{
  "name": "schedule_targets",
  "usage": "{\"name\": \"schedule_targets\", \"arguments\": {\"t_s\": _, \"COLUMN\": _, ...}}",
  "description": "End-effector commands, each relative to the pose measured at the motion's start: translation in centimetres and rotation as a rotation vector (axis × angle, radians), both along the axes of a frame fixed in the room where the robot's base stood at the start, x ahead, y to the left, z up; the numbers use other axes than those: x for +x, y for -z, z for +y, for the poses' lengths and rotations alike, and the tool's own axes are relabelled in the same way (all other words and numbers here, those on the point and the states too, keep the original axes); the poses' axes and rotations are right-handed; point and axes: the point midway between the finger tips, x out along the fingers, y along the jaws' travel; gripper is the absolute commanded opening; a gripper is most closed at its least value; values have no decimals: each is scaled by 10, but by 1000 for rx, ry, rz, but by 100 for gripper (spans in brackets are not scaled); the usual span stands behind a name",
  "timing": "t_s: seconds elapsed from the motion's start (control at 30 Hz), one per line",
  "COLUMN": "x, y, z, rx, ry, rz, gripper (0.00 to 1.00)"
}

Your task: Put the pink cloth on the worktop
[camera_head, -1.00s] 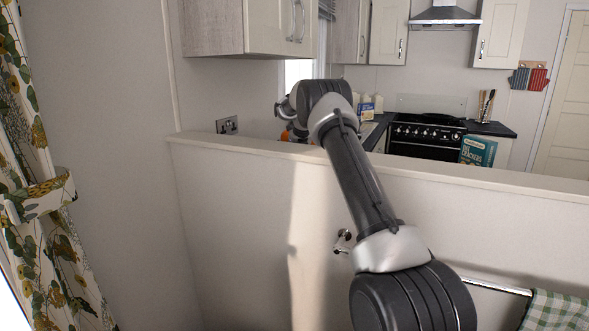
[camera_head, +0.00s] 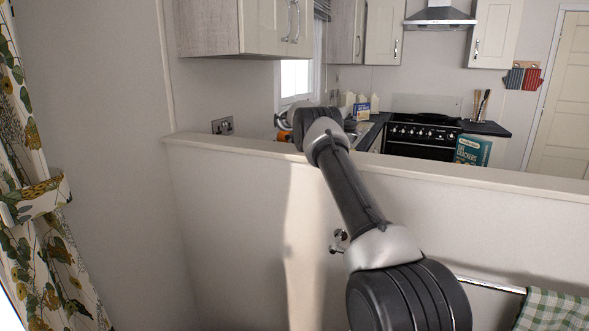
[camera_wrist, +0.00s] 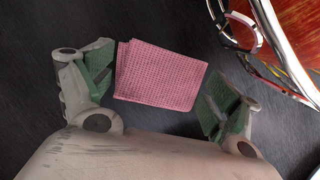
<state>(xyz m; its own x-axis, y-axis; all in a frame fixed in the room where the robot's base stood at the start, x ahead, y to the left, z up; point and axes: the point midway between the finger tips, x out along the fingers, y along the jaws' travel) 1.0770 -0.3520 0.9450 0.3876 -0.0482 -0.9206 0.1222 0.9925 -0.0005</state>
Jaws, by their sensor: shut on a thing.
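The pink cloth (camera_wrist: 158,76) is a folded, waffle-textured piece between the green-padded fingers of my gripper (camera_wrist: 162,80) in the wrist view. My gripper is shut on it, with one finger at its left edge and the other at its lower right. The dark worktop (camera_wrist: 150,22) spreads under the cloth; I cannot tell whether the cloth touches it. In the head view the worktop (camera_head: 372,127) shows behind the half wall. My arm reaches over that wall, and the gripper and cloth are hidden there.
A glossy red thing with chrome bands (camera_wrist: 285,35) stands close on the right in the wrist view. In the head view, the pale half wall (camera_head: 420,165) lies under my arm. Wall cupboards (camera_head: 245,25) hang above. A black cooker (camera_head: 420,140) and crackers box (camera_head: 472,150) are farther right.

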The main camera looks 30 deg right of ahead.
Motion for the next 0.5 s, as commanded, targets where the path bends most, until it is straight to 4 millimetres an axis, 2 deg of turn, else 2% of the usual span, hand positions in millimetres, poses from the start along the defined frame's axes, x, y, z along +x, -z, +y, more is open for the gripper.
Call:
{"name": "schedule_targets", "arguments": {"t_s": 0.13, "x": 0, "y": 3, "z": 0, "rx": 0, "ry": 0, "rz": 0, "gripper": 67}}
{"name": "schedule_targets", "arguments": {"t_s": 0.17, "x": 0, "y": 3, "z": 0, "rx": 0, "ry": 0, "rz": 0, "gripper": 93}}
{"name": "schedule_targets", "arguments": {"t_s": 0.2, "x": 0, "y": 3, "z": 0, "rx": 0, "ry": 0, "rz": 0, "gripper": 100}}
{"name": "schedule_targets", "arguments": {"t_s": 0.5, "x": 0, "y": 3, "z": 0, "rx": 0, "ry": 0, "rz": 0, "gripper": 100}}
